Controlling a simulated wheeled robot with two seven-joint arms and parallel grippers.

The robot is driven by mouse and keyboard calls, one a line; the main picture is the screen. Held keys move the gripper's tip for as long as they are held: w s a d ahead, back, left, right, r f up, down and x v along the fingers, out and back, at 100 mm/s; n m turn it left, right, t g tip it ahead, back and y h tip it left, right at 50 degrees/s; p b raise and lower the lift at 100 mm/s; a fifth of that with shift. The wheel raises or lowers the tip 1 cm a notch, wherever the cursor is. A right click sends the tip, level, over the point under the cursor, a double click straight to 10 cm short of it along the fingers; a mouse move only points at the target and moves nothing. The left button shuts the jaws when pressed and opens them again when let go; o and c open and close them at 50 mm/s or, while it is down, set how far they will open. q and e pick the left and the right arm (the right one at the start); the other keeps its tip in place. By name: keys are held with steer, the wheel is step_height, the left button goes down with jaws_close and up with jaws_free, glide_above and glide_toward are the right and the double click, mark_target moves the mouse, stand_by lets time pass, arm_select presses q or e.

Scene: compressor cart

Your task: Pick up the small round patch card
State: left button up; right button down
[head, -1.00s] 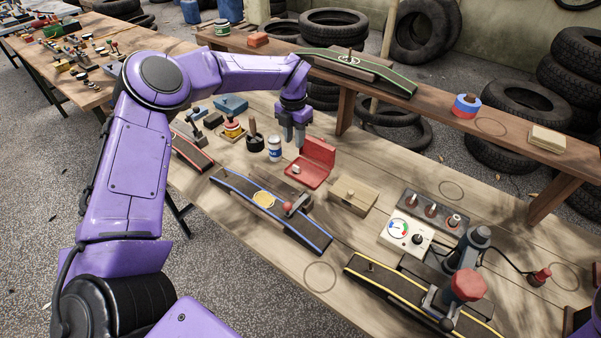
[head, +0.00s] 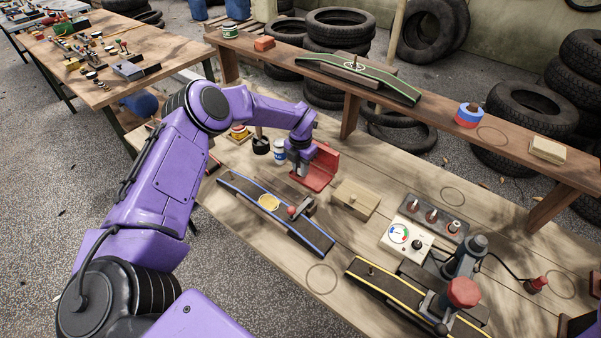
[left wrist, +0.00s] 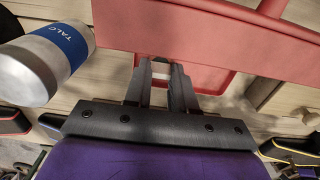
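The red open case (head: 322,168) stands on the workbench in the head view, its lid upright at the back. My left gripper (head: 302,172) points down over the front of the case. In the left wrist view its two fingers (left wrist: 161,80) are apart. A small pale piece (left wrist: 161,71) shows between the fingertips, inside the red case (left wrist: 212,82); it may be the patch card, but its round shape cannot be made out. Whether the fingers touch it is unclear. In the head view my gripper hides that piece. My right gripper is not in view.
A talc can (left wrist: 45,62) stands close left of the gripper. The case's red lid (left wrist: 180,28) rises just beyond the fingers. A wooden box (head: 356,198) is to the right, and a blue-edged strip (head: 310,232) lies in front. A raised shelf (head: 430,108) runs behind.

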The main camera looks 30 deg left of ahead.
arm_select(q)
jaws_close()
